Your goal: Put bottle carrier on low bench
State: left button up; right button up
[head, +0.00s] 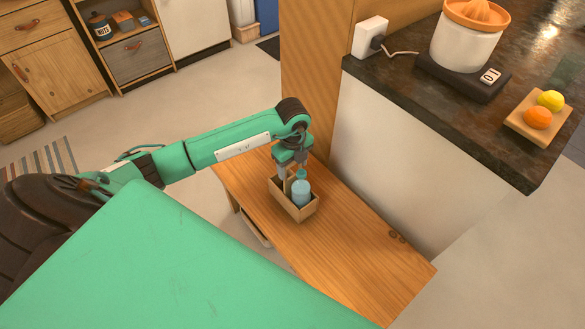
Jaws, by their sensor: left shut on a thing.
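The bottle carrier (288,208) is a small open wooden box with a light blue bottle (301,192) standing in it. It is at or just over the top of the low wooden bench (345,252), near the bench's far half. From this angle I cannot tell whether its base touches the bench. My left gripper (300,168) points down over the carrier and is shut on it; its fingertips are partly hidden by the wrist and the bottle. My right gripper is not in view.
A wooden post (310,75) and a white wall stand along the bench's far right side. A dark counter (400,90) holds a juicer (467,40) and a fruit board (535,125). The near part of the bench is bare. Drawers and a shelf stand at the back left.

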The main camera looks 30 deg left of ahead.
pick_arm(q)
jog(key=shift+f, duration=0.85)
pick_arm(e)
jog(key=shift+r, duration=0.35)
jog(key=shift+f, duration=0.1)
pick_arm(q)
jog(key=o, duration=1)
jog(key=shift+f, duration=0.2)
jog(key=o, duration=0.4)
jog(key=shift+o, duration=0.2)
jog(key=shift+r, duration=0.1)
